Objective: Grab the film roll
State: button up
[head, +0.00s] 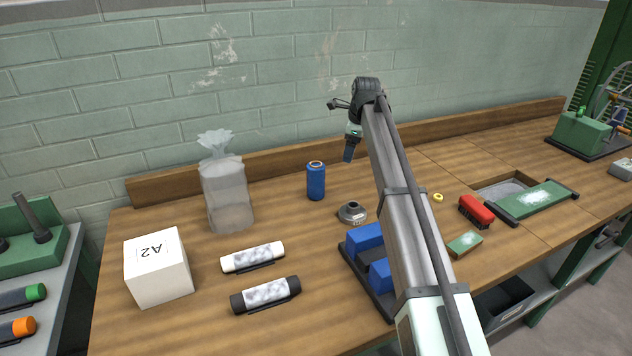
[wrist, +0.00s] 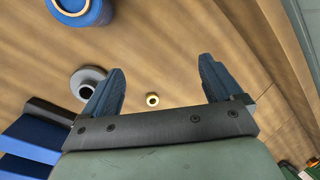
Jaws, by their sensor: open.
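An upright blue roll (head: 316,182) with an orange-tan ring on its top end stands on the workbench near the back. It looks most like the film roll. It also shows in the wrist view (wrist: 82,14), cut off at the top left, outside the jaws. My gripper (head: 348,154) is above the bench, to the right of the roll and higher than it. In the wrist view my gripper (wrist: 161,72) is open, with bare wood and a small yellow ring (wrist: 152,99) showing between the fingers. Nothing is held.
A grey flanged part (head: 352,212) sits just right of the roll, with blue blocks (head: 366,238) in a dark tray nearer. A clear bag (head: 228,195), a white A2 box (head: 157,268) and two labelled cylinders (head: 252,257) lie left. A red brush (head: 476,211) lies right. The wall is behind.

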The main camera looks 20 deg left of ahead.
aim_at(316, 175)
jog(key=s+a+r, duration=0.1)
jog(key=s+a, duration=0.1)
jog(key=a, duration=0.1)
jog(key=s+a+r+g+h, duration=0.1)
jog(key=s+a, duration=0.1)
jog(key=a, duration=0.1)
jog(key=s+a+r+n+g+h, duration=0.1)
jog(key=s+a+r, duration=0.1)
jog(key=a, duration=0.1)
jog(key=shift+s, duration=0.25)
jog(key=shift+s+a+r+g, duration=0.2)
jog(key=shift+s+a+g, duration=0.05)
jog(key=shift+s+g, duration=0.05)
jog(key=shift+s+f, duration=0.1)
jog(key=shift+s, duration=0.05)
notch_tip(316, 175, down, 14)
jog(key=shift+d+r, duration=0.15)
jog(key=shift+r, duration=0.05)
jog(key=shift+c, duration=0.4)
jog(key=c, duration=1.2)
